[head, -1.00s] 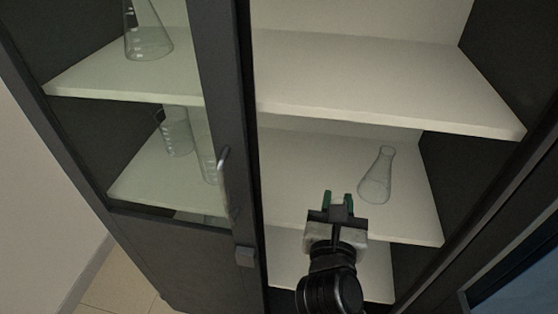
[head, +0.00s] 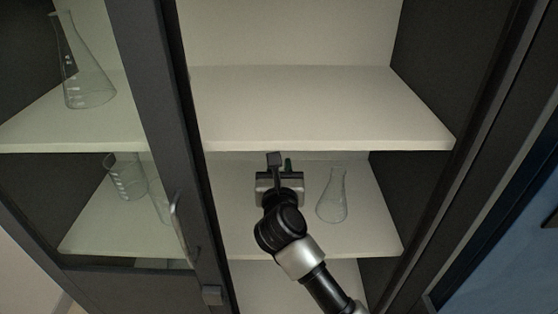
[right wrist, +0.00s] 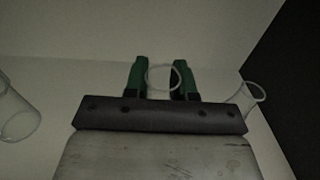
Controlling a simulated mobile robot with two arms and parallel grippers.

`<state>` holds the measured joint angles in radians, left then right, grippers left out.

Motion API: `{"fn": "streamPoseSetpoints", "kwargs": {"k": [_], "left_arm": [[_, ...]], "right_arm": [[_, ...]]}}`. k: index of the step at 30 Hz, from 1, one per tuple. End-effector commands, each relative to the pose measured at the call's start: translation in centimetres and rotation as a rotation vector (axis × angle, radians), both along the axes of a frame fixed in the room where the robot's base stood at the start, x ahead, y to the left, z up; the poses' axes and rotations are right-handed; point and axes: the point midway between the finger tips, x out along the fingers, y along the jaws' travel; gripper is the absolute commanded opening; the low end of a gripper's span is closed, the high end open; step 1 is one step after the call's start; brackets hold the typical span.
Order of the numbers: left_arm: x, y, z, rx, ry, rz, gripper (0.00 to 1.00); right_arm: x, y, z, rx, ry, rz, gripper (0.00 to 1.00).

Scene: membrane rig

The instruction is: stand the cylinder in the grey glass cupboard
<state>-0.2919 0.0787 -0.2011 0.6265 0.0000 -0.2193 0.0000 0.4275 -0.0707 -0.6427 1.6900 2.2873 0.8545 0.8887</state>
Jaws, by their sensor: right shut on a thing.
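The grey glass cupboard (head: 150,95) fills the head view, with its right part open and pale shelves inside. My right gripper (head: 281,162) reaches in over the middle shelf (head: 352,240), left of a conical flask. In the right wrist view its green fingers (right wrist: 162,80) are shut on the clear glass cylinder (right wrist: 163,66), whose round rim shows between them. The cylinder's lower part is hidden behind the gripper, so I cannot tell whether it touches the shelf. In the head view I cannot make the cylinder out. My left gripper is not in view.
The conical flask (head: 332,200) stands close to the right of my gripper. Behind the left glass pane stand another flask (head: 88,75) and a beaker (head: 126,180).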

Motion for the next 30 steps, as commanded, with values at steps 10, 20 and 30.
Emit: {"fn": "streamPoseSetpoints", "kwargs": {"k": [10,20,30], "left_arm": [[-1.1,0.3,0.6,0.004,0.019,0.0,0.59],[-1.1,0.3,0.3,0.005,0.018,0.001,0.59],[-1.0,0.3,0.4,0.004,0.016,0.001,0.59]], "right_arm": [[2.9,0.0,-0.5,-0.001,-0.001,0.0,0.0],[2.8,0.0,-1.0,0.0,0.0,0.001,0.0],[2.8,0.0,-0.9,-0.001,0.0,0.001,0.51]]}}
